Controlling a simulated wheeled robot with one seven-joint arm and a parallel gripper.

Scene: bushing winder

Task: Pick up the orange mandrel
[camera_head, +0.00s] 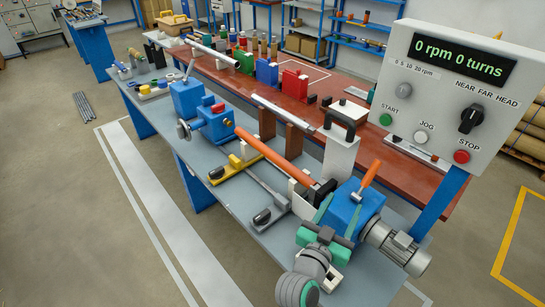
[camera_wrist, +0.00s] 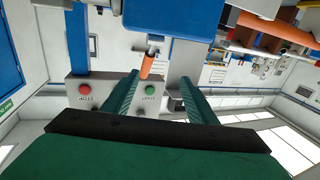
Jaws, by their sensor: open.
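The orange mandrel (camera_head: 275,156) is a long round bar. It lies slantwise over the grey bench, between the blue tailstock unit (camera_head: 213,121) and the blue headstock (camera_head: 354,208). My green gripper (camera_head: 338,214) is open and empty at the headstock's near end, apart from the mandrel. In the wrist view, the gripper's two fingers (camera_wrist: 159,80) stand apart. A short orange lever handle (camera_wrist: 148,63) shows beyond the gap between them. A long orange bar at upper right in that view looks like the mandrel (camera_wrist: 257,36).
A control panel (camera_head: 446,94) reading 0 rpm stands at right. A motor (camera_head: 397,245) juts from the headstock. A yellow-footed support (camera_head: 236,166) and a grey-armed one (camera_head: 266,193) lie beside the mandrel. A red-brown table (camera_head: 338,91) with coloured bins is behind.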

